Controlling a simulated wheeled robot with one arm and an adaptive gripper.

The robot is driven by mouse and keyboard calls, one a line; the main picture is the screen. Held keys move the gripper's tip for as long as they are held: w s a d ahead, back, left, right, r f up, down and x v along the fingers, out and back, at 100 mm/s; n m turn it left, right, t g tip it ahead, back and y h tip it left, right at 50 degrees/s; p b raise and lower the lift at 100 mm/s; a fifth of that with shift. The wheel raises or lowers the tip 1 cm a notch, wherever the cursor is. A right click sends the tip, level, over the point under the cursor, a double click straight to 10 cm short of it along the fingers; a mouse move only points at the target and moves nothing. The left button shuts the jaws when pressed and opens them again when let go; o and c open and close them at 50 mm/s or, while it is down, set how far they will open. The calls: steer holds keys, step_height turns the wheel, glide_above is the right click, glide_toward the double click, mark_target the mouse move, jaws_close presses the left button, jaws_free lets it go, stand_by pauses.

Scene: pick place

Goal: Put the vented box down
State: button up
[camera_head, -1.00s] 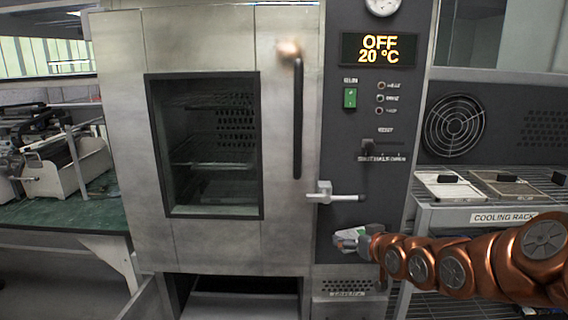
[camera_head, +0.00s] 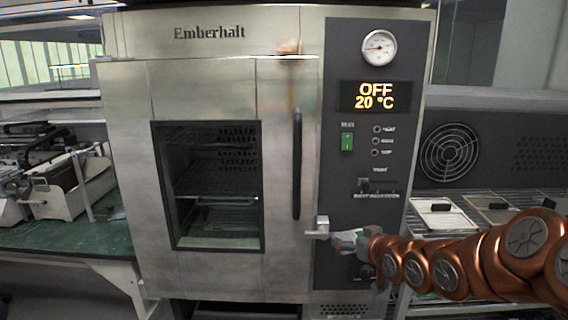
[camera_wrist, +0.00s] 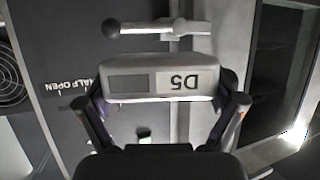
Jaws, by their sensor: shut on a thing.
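A pale grey box marked D5 (camera_wrist: 158,78), with a dark rectangle beside the label, is between the fingers of my gripper (camera_wrist: 165,102) in the wrist view. I take it to be the vented box; no vents can be made out. In the head view my gripper (camera_head: 362,240) is in front of the oven's control panel, shut on the pale box (camera_head: 346,239). The box is held up, with no surface seen under it, right beside the door latch (camera_head: 318,229). Part of the latch lever is hidden there.
The oven door (camera_head: 205,85) is closed, with a vertical handle (camera_head: 297,165). The display reads OFF, 20 °C. A rack (camera_head: 480,197) with flat trays (camera_head: 446,218) stands at right. A green bench (camera_head: 75,240) with equipment stands at left.

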step_height(320, 180, down, 13)
steer(key=w+m+h, duration=0.2)
steer(key=m+h, duration=0.1)
steer(key=h, duration=0.1)
steer(key=shift+w+d+t, duration=0.15)
steer(key=shift+w+t, duration=0.1)
steer(key=shift+t, duration=0.05)
